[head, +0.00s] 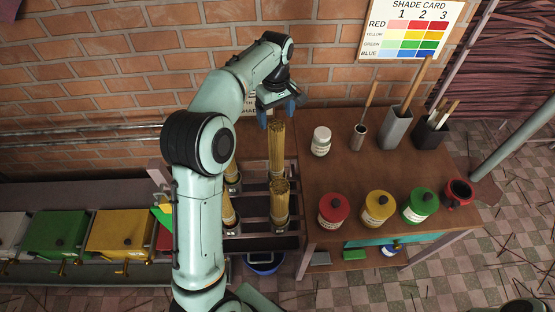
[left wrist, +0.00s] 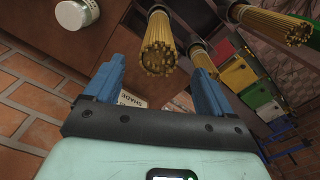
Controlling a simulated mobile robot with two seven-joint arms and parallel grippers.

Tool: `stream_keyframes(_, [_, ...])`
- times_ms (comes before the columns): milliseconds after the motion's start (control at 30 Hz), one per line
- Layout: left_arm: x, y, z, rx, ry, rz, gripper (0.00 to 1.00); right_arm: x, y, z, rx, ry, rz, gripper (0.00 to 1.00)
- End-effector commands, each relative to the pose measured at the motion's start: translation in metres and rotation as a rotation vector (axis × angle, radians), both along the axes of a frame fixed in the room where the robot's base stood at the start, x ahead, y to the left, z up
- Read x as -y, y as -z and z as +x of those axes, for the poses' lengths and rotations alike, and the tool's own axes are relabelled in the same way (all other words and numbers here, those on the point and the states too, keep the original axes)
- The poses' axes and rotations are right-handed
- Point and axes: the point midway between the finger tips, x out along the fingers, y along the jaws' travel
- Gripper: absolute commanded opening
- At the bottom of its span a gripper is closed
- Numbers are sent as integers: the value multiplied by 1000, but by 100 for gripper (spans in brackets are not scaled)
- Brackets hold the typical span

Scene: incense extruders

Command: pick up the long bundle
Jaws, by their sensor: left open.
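The long bundle (head: 276,150) is a tall sheaf of thin tan sticks standing upright in the rack's back right place. My left gripper (head: 277,112) is open and empty just above its top end, with its blue fingers pointing down. In the left wrist view, the bundle's round top end (left wrist: 158,58) shows beyond the fingers, between their lines, and no finger visibly touches it. A shorter bundle (head: 280,200) stands in front of it. Other bundles (head: 228,210) stand at the left, partly hidden by my left arm. My right gripper is not in view.
A white jar (head: 321,141) stands right of the rack on the brown table (head: 330,180), near a holder with a brush (head: 358,136). Red (head: 334,209), yellow (head: 378,206) and green (head: 418,205) pots line the front. The brick wall is close behind.

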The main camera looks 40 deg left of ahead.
Motion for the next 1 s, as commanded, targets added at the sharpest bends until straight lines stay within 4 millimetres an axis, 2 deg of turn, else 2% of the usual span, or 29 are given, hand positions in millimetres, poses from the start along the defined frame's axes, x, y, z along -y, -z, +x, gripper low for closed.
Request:
stream_keyframes(33, [0,12,-1,-4,0,0,84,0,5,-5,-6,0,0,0])
stream_keyframes(100, [1,22,-1,-4,1,-1,84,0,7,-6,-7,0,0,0])
stream_keyframes(367, [0,40,0,1,1,-1,84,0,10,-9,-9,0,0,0])
stream_keyframes(600, [0,75,-3,-1,1,-1,84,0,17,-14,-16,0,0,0])
stream_keyframes(733, [0,83,-2,1,1,0,84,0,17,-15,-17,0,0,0])
stream_keyframes(933, [0,82,-2,3,1,0,84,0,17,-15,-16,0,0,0])
stream_keyframes(967, [0,82,-2,3,1,0,77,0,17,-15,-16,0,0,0])
stream_keyframes(1000, [0,82,-2,3,1,0,64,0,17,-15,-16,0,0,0])
